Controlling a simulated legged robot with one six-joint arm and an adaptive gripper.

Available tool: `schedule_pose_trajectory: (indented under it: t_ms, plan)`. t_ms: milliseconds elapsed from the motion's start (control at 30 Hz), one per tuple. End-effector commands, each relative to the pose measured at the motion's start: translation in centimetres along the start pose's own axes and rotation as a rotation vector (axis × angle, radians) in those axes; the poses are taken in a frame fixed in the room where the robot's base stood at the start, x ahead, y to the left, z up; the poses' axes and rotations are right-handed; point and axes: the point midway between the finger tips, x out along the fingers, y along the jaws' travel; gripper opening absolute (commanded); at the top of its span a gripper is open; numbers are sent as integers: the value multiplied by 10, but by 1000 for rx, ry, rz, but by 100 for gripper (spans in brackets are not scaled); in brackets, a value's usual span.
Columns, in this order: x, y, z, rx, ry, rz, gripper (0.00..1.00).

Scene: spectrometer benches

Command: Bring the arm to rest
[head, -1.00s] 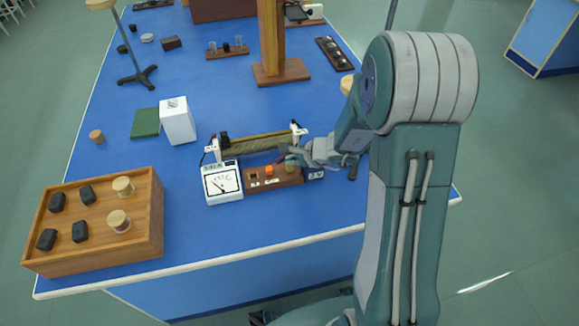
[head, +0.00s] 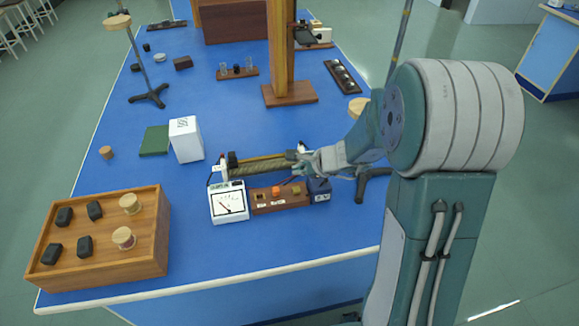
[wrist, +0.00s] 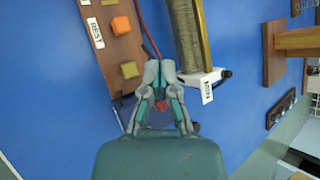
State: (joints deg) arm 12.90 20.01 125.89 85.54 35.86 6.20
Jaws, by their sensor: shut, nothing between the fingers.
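My gripper (head: 303,166) is shut and empty, near the right end of a long wound coil (head: 262,166) on the blue bench. In the wrist view, my gripper's fingertips (wrist: 160,66) are together, between the coil (wrist: 192,35) and a brown wooden strip (wrist: 112,38). The strip carries an orange block (wrist: 121,25), brass-coloured pieces and a label reading "REST" (wrist: 95,33). In the head view, the strip (head: 265,208) lies in front of the coil. My arm reaches in from the right, its elbow raised.
A white meter (head: 228,203) stands left of the strip and a dark blue box (head: 319,190) at its right end. A wooden tray (head: 147,262) is at front left. A white box (head: 186,140) and a wooden post (head: 281,50) stand behind. Bare bench lies at front centre.

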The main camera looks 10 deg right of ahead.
Motion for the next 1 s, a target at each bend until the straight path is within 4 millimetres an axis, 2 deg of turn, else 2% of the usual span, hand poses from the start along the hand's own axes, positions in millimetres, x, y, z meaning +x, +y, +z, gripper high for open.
schedule_pose_trajectory:
  t_ms: [167,267,433,600,800,1000]
  plan:
    - [-1,0,1,-4,-1,0,0]
    - [-9,-1,12,-61,-10,7,0]
    - [-48,7,57,-331,-36,57,0]
    - [-91,28,95,-641,-38,127,0]
    - [-142,58,121,-991,2,217,0]
    - [-191,89,128,-1314,95,318,0]
